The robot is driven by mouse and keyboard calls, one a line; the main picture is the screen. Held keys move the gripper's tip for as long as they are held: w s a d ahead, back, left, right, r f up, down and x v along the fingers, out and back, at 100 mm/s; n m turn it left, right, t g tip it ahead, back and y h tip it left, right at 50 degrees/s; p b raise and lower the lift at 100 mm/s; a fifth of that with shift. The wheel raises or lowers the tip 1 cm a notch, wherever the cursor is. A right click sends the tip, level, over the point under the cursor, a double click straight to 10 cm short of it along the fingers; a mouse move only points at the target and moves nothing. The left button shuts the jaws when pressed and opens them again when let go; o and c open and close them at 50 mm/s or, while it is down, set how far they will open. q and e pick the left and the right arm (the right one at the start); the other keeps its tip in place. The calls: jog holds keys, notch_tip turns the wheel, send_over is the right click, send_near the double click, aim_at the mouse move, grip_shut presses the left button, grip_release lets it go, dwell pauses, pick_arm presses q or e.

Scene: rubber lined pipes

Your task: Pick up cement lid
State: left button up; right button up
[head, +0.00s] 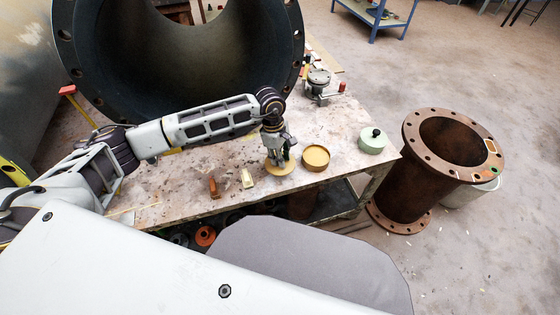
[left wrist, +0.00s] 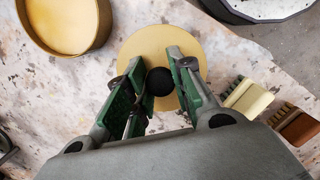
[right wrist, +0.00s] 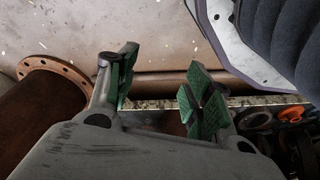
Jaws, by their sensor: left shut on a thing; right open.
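The cement lid is a flat tan disc (head: 281,171) with a black knob, beside the open tan cement pot (head: 316,156) on the worktable. My left gripper (head: 277,156) points down over the lid. In the left wrist view the lid (left wrist: 140,46) lies below my left gripper (left wrist: 158,72), whose green-padded fingers are shut on its black knob (left wrist: 160,82). The pot (left wrist: 66,22) is apart from the lid, at the upper left. I cannot tell whether the lid touches the tabletop. My right gripper (right wrist: 160,80) is open and empty in the right wrist view.
On the worktable (head: 215,160) stand a green lidded tin (head: 372,141), two brushes, one red-brown (head: 214,187) and one cream (head: 247,178), and a metal device (head: 320,84). A large dark pipe (head: 185,55) rises behind. A rusty flanged pipe (head: 425,165) stands right of the table.

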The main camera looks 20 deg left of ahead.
pick_arm(q)
notch_tip(320, 180, up, 5)
jog(key=shift+r, duration=0.7)
pick_arm(e)
jog(key=shift+s+d+f, duration=0.2)
jog(key=shift+f, duration=0.4)
jog(key=shift+s+d+f, duration=0.2)
jog(key=shift+f, duration=0.35)
jog(key=shift+w+r, duration=0.1)
jog(key=shift+w, duration=0.05)
pick_arm(q)
jog(key=shift+p, duration=0.3)
pick_arm(e)
jog(key=shift+d, duration=0.1)
